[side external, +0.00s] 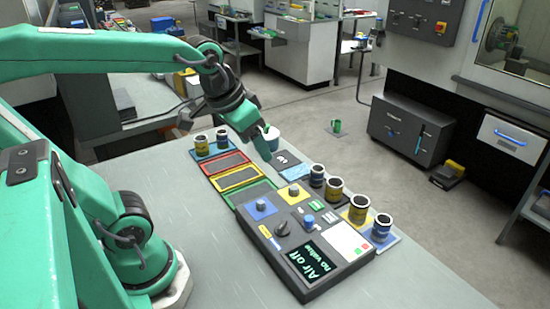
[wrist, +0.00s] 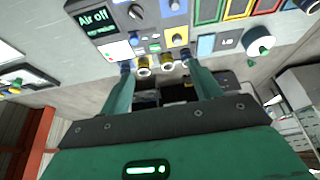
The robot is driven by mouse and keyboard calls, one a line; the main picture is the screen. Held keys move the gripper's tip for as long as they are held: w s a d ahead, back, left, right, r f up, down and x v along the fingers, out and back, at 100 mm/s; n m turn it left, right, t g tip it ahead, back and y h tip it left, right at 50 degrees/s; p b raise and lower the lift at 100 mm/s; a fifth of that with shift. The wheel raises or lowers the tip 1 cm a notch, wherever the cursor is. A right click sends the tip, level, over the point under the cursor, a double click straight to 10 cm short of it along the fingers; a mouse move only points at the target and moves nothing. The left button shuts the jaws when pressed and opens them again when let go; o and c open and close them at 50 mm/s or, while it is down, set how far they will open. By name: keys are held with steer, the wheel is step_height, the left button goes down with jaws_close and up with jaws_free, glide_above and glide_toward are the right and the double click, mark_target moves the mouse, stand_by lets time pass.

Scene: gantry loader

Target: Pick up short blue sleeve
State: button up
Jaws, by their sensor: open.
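Several sleeves with blue or yellow bands stand upright. At the right end of the row beside the control panel is a blue-banded one (side external: 382,228). Another blue-banded one (side external: 317,176) stands at the row's left end, with two yellow-banded sleeves (side external: 334,190) (side external: 358,210) between them. A yellow-banded sleeve (side external: 201,143) and a blue-banded one (side external: 222,138) stand on the blue tray (side external: 210,153). I cannot tell which blue sleeve is the short one. My gripper (side external: 268,147) is open and empty above the bench, left of the row. In the wrist view its fingers (wrist: 157,68) are spread apart.
The control panel (side external: 290,233) reads "Air off, no valve". Red, yellow and green trays (side external: 237,180) lie behind it.

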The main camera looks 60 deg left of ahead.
steer(key=w+a+g, duration=0.1)
steer(key=w+a, duration=0.1)
steer(key=w, duration=0.6)
steer(key=n+g, duration=0.2)
steer(key=g, duration=0.2)
glide_above(317, 174)
steer(key=w+a, duration=0.1)
step_height(317, 174, down, 17)
steer(key=shift+a+f, duration=0.1)
steer(key=shift+f, duration=1.15)
steer(key=shift+w+a+f, duration=0.1)
steer(key=shift+a+f, duration=0.05)
steer(key=shift+f, duration=2.45)
steer(key=c, duration=1.2)
